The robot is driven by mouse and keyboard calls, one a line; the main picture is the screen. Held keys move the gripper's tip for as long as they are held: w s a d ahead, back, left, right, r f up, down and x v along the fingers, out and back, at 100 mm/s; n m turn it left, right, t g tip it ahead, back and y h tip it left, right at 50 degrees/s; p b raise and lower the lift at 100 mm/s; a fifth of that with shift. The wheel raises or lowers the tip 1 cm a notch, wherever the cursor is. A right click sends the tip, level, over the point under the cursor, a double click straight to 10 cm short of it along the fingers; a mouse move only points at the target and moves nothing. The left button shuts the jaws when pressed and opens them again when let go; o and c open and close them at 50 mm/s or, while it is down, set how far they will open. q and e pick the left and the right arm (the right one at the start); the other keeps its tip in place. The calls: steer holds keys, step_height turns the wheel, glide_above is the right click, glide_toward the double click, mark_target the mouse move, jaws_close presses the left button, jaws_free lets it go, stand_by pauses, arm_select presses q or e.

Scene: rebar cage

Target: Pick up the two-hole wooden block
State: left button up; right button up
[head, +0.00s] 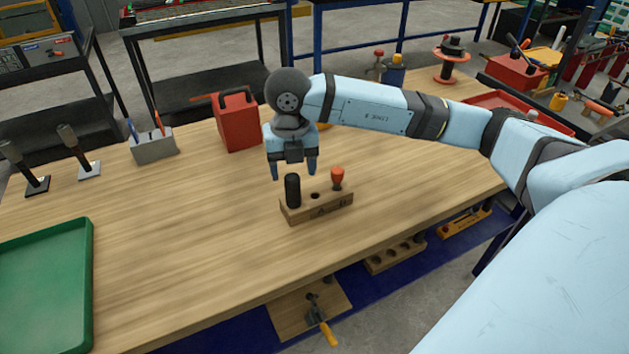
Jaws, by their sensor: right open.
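A wooden block (318,208) stands on the wooden workbench near its front edge. A black cylinder (292,190) stands upright at its left end, and a red-handled piece (337,179) stands at its right end. One open hole shows between them; holes under the two pieces are hidden. My right gripper (293,173) is open and empty, pointing down, with its fingertips above and just behind the block's left part. It appears apart from the block. My left gripper is not in view.
A red box (238,121) stands behind the gripper. A green tray (45,290) lies at the left. A grey holder (154,146) and two dark-handled tools stand at the back left. Below the bench edge are a holed wooden block (396,254) and a clamp board (290,312).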

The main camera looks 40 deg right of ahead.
step_height(320, 180, down, 5)
steer(key=shift+a+f, duration=0.1)
steer(key=shift+a, duration=0.05)
jaws_close()
